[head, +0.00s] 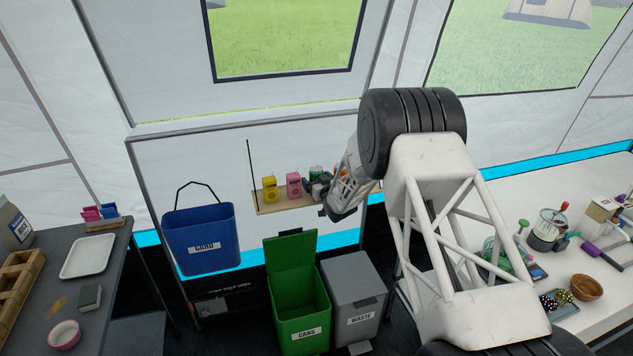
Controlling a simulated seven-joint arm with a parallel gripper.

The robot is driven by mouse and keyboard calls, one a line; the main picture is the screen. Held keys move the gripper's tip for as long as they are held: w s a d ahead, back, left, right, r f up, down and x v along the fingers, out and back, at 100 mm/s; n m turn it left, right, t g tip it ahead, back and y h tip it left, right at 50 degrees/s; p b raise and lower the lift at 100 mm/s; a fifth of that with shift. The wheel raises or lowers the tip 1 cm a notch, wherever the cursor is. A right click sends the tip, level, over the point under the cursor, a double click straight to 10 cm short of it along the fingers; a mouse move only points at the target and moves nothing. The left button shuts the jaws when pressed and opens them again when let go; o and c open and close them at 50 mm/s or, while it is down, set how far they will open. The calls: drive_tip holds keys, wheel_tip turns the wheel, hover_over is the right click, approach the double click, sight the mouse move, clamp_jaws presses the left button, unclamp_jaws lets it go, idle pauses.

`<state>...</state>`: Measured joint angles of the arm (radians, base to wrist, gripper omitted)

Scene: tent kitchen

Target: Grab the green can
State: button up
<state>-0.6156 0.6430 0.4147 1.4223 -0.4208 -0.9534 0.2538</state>
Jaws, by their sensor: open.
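The green can (316,172) stands on the small wooden wall shelf (264,208), at the right of a pink can (293,185) and a yellow can (270,188). Only its upper part shows; the rest is hidden behind my gripper. My gripper (318,192) is open, with its dark fingers at the shelf's right end, right by the green can. I cannot tell whether the fingers are around the can or just in front of it.
A blue bin (200,238) hangs left of the shelf. A green bin (298,305) with its lid up and a grey bin (356,295) stand below. A cluttered white table (590,300) is at the right, a dark counter (105,300) at the left.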

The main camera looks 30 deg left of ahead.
sight(318, 171)
drive_tip(key=shift+c, duration=0.2)
drive_tip(key=c, duration=1)
drive_tip(key=shift+o, duration=0.2)
drive_tip(key=shift+s+d+r, duration=0.1)
drive_tip(key=shift+r, duration=0.05)
drive_tip(key=shift+s+d+r, duration=0.2)
drive_tip(key=shift+r, duration=0.05)
drive_tip(key=r, duration=0.6)
drive_tip(key=shift+s+d+r, duration=0.1)
drive_tip(key=shift+s+d, duration=0.25)
drive_tip(key=s+a+v, duration=0.1)
drive_tip(key=v, duration=0.8)
drive_tip(key=s+v, duration=0.1)
drive_tip(key=v, duration=0.8)
drive_tip(key=shift+s+a, duration=0.3)
drive_tip(key=shift+a, duration=0.1)
